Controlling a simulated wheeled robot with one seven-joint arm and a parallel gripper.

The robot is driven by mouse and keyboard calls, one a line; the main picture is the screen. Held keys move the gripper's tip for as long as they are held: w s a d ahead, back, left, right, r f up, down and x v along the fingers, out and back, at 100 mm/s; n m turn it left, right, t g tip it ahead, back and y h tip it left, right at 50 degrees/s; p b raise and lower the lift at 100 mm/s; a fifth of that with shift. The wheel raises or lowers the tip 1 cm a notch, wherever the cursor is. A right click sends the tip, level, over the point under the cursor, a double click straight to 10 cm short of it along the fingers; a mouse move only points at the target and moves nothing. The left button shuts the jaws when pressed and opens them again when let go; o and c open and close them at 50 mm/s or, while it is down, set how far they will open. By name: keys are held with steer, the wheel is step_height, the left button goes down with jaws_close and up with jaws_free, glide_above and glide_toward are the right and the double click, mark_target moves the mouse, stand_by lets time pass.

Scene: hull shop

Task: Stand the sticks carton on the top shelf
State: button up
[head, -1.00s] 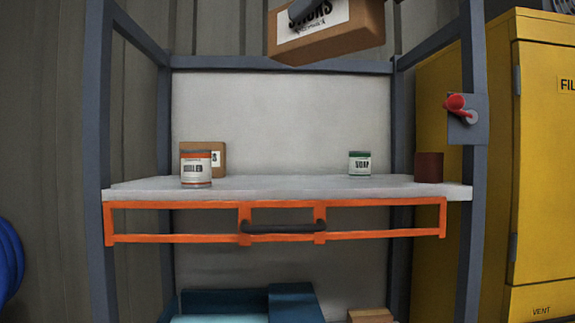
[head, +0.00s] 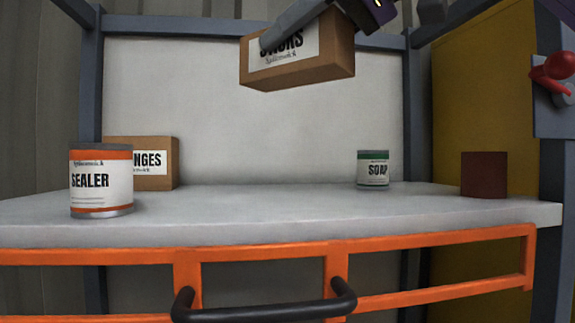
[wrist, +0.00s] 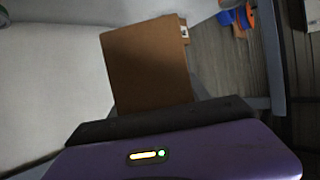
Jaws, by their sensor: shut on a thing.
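The sticks carton (head: 302,74), a brown box with a white label reading "STICKS" partly covered by a finger, hangs slightly tilted above the shelf at the upper middle of the head view. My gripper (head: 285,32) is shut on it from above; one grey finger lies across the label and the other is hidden. In the wrist view the carton (wrist: 150,65) shows as a plain brown face beyond the dark edge of my gripper. The pale upper shelf (head: 290,212) lies below the carton, with a clear gap between them.
A sealer can (head: 101,182) and a sponges carton (head: 158,165) stand at the shelf's left. A soap can (head: 373,170) and a dark red block (head: 484,175) stand at its right. The middle is bare. An orange frame with a black handle (head: 265,308) runs along the front.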

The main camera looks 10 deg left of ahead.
step_height(320, 180, down, 16)
steer(key=shift+f, duration=0.1)
stand_by(0.4)
steer(key=shift+f, duration=0.1)
steer(key=o, duration=1.7)
steer(key=shift+c, duration=0.2)
steer(key=b+v, duration=0.1)
steer(key=v, duration=1.1)
steer(key=shift+b, duration=0.4)
